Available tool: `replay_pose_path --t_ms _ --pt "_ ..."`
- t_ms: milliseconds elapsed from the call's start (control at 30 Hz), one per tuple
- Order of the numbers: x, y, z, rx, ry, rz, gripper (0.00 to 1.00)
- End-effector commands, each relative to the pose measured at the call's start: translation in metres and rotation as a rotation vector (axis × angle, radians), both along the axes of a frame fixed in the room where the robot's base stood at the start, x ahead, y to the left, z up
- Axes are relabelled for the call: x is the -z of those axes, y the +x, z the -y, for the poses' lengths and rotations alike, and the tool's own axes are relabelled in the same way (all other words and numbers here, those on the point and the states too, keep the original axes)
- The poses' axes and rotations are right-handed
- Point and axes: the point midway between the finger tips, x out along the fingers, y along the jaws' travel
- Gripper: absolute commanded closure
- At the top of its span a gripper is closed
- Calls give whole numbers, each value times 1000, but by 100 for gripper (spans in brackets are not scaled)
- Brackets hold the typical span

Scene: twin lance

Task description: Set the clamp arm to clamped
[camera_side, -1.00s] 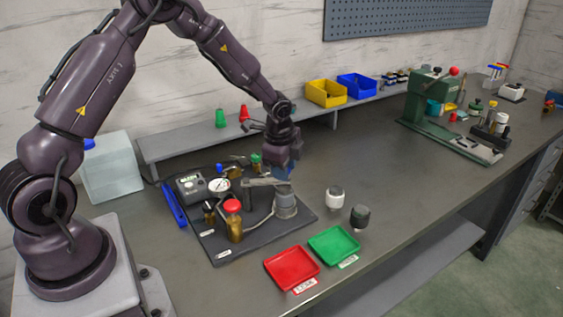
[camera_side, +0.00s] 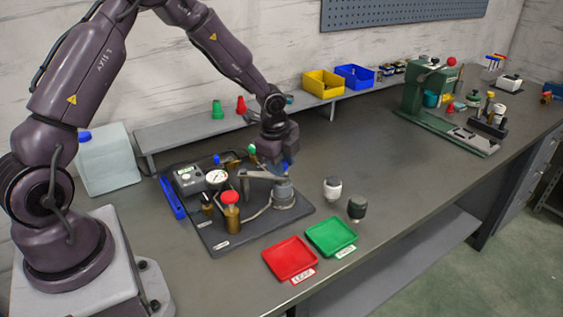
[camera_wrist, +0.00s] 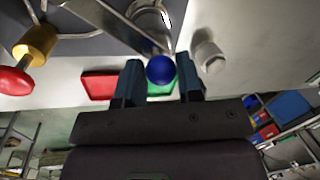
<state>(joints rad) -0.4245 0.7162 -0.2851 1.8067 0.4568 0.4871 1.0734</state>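The clamp arm is a grey bar (camera_side: 262,174) lying roughly level over the dark fixture plate (camera_side: 225,241), reaching toward a grey cylinder (camera_side: 284,194). A blue ball knob (camera_wrist: 160,69) shows in the wrist view. My gripper (camera_side: 286,163) is low over the right end of the bar. In the wrist view its two dark fingers (camera_wrist: 160,80) stand on either side of the blue knob, with narrow gaps visible. Contact with the knob cannot be made out. The knob's link to the bar is hidden in the side view.
A red-topped brass piece (camera_side: 230,209), a gauge (camera_side: 217,177) and a grey meter box (camera_side: 187,180) stand on the plate. A red tray (camera_side: 290,259) and green tray (camera_side: 331,237) lie in front. White (camera_side: 332,187) and dark (camera_side: 357,208) capped cylinders stand to the right.

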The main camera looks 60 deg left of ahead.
Motion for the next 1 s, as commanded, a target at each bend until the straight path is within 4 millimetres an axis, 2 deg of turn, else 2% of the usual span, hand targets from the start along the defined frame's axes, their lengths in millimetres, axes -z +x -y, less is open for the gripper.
replay_pose_path --t_ms 33,100,367,467,567,800,1000 --pt "0 -1 1 1 0 -3 55" --pt "0 -1 1 1 0 -2 44" --pt "-1 0 1 -1 -1 0 44" --pt "-7 -1 1 -1 0 2 44" --pt "-22 -3 2 -3 -1 5 44" --pt "-74 -13 5 -2 1 6 44" --pt "-110 -20 7 -2 1 3 44"
